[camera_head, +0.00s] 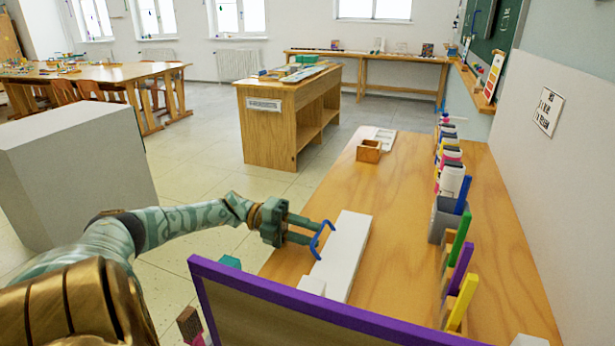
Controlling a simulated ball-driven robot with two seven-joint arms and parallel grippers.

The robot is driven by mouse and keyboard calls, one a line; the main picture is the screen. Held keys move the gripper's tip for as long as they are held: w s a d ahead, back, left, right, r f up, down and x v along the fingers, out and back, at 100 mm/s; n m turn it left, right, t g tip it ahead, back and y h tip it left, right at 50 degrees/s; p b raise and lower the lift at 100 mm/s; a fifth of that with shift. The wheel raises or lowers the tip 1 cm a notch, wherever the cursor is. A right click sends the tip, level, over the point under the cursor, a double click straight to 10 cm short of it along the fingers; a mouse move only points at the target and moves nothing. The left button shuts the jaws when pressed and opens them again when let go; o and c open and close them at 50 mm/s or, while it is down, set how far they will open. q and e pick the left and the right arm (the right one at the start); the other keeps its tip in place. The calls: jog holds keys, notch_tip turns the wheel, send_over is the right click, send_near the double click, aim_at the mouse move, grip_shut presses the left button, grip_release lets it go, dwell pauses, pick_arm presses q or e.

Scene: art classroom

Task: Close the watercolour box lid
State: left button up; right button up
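A long white flat box (345,250) lies on the wooden table; I take it for the watercolour box, but cannot tell its lid from its body. A blue curved handle-like piece (320,240) stands at its left edge. My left gripper (314,234) reaches in from the left, its two green fingers apart. Their tips are at the blue piece; I cannot tell whether they touch it. A purple-framed panel (300,305) in the foreground hides the table's near part. My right gripper is not in view.
Colourful tubs and upright blue, green, purple and yellow pieces (460,270) line the table's right side by the wall. A small wooden box (369,151) and a white tray (384,138) are at the far end. The table's middle (405,210) is clear.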

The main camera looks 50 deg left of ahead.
pick_arm(q)
jog(key=shift+a+r, duration=0.1)
jog(key=shift+r, duration=0.05)
